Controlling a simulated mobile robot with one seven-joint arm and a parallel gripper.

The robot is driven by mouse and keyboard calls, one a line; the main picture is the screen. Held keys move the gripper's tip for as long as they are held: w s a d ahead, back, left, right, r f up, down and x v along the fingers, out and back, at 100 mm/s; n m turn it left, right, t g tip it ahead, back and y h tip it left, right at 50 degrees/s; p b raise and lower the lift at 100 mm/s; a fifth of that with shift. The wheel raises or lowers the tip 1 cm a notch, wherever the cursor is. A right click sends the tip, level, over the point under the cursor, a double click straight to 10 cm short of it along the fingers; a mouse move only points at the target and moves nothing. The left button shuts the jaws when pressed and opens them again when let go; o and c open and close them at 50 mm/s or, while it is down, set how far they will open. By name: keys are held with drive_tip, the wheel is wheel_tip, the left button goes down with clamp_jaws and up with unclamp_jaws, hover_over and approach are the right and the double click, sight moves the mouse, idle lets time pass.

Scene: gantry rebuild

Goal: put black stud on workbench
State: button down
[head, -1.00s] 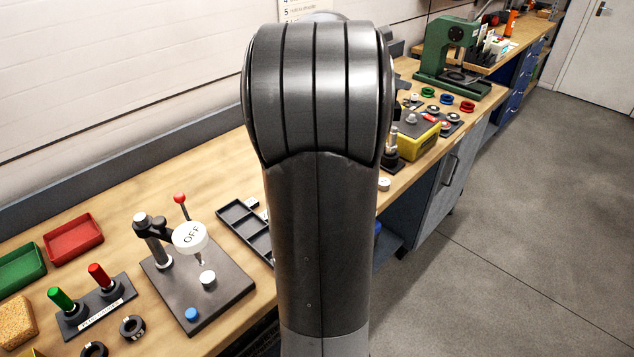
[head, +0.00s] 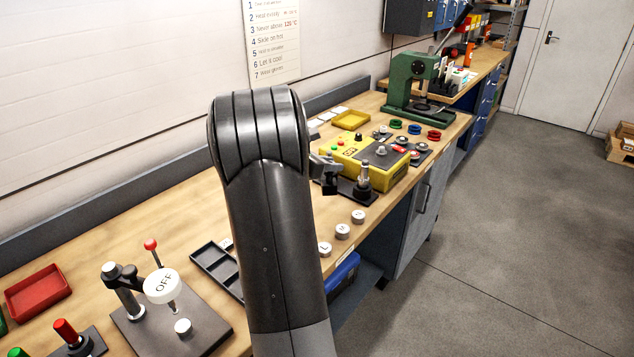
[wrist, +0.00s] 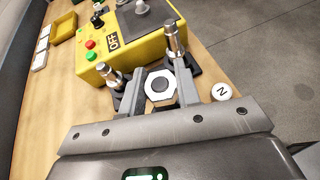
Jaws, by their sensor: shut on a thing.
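My gripper (wrist: 158,82) is shut in the wrist view, with a white hexagonal piece with a black round centre between its fingers. I take this for the black stud (wrist: 160,86), seen end-on; its shaft is not visible. The workbench (head: 170,205) is a long light-wood top along the wall. The wrist view shows its bare wood (wrist: 58,105) left of the gripper. I cannot tell whether the held piece touches the bench.
A yellow box (head: 394,178) with buttons and metal posts on dark bases (head: 364,178) stand close to the gripper. White round pieces (head: 343,231) lie along the front edge.

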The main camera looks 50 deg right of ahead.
drive_tip(key=shift+w+a+f, duration=0.1)
drive_tip(key=shift+w+f, duration=0.45)
drive_tip(key=shift+f, duration=0.45)
drive_tip(key=shift+w+a+f, duration=0.1)
drive_tip(key=shift+w+f, duration=0.5)
drive_tip(key=shift+f, duration=0.35)
drive_tip(key=shift+w+a+f, duration=0.1)
drive_tip(key=shift+w+f, duration=0.45)
drive_tip(key=shift+f, duration=0.45)
drive_tip(key=shift+f, duration=0.15)
drive_tip(key=c, duration=1.1)
unclamp_jaws()
drive_tip(key=shift+o, duration=0.2)
